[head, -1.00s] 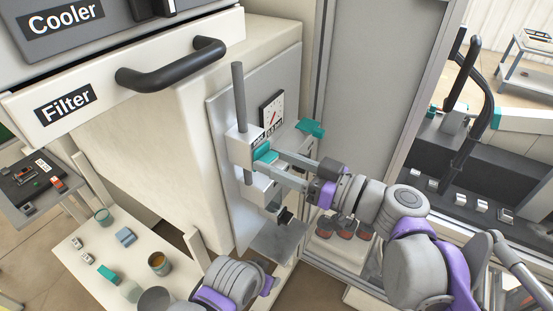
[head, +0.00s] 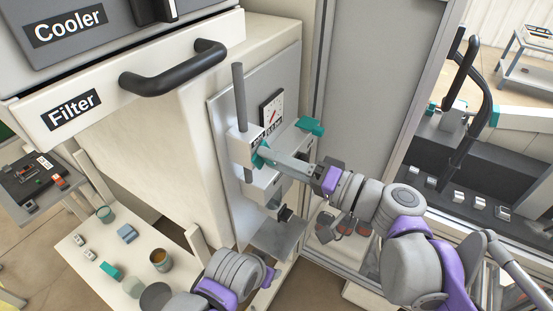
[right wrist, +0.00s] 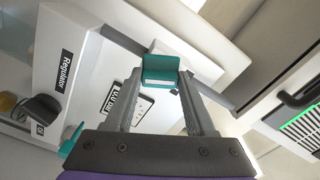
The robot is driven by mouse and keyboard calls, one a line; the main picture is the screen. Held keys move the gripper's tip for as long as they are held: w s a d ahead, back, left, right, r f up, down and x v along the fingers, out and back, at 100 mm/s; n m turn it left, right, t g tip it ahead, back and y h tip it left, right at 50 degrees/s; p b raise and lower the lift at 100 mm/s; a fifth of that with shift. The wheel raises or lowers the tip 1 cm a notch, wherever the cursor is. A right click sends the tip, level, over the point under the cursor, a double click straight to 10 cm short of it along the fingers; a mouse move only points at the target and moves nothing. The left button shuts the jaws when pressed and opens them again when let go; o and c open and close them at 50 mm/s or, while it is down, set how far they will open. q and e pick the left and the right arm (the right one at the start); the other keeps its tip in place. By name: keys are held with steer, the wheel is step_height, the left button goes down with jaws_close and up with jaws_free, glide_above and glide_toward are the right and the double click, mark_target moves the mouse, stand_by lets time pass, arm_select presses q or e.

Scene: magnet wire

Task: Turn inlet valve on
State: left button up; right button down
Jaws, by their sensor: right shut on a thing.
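A teal valve handle (head: 260,155) is on the white block of the pipe assembly, below the pressure gauge (head: 272,111). My right gripper (head: 265,156) is shut on this handle, its two fingers nearly lined up in the head view and partly hiding it. In the right wrist view the teal handle (right wrist: 160,69) sits between the fingertips. A second teal handle (head: 310,126) is to the right of the gauge, apart from the gripper. I cannot read which handle is labelled inlet. My left arm shows at the bottom, but its gripper is not visible.
A grey vertical pipe (head: 239,92) rises above the valve block. A black knob (head: 285,213) is below my right gripper. The Filter drawer with its black handle (head: 175,72) juts out at upper left. A table with cups (head: 78,245) stands at lower left.

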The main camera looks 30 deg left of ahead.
steer(key=m, duration=0.5)
steer(key=shift+m, duration=0.3)
stand_by(0.4)
steer(key=shift+c, duration=1.2)
jaws_free()
steer(key=d+b, duration=0.1)
steer(key=d, duration=0.9)
steer(key=shift+s+d, duration=0.4)
steer(key=shift+s, duration=0.05)
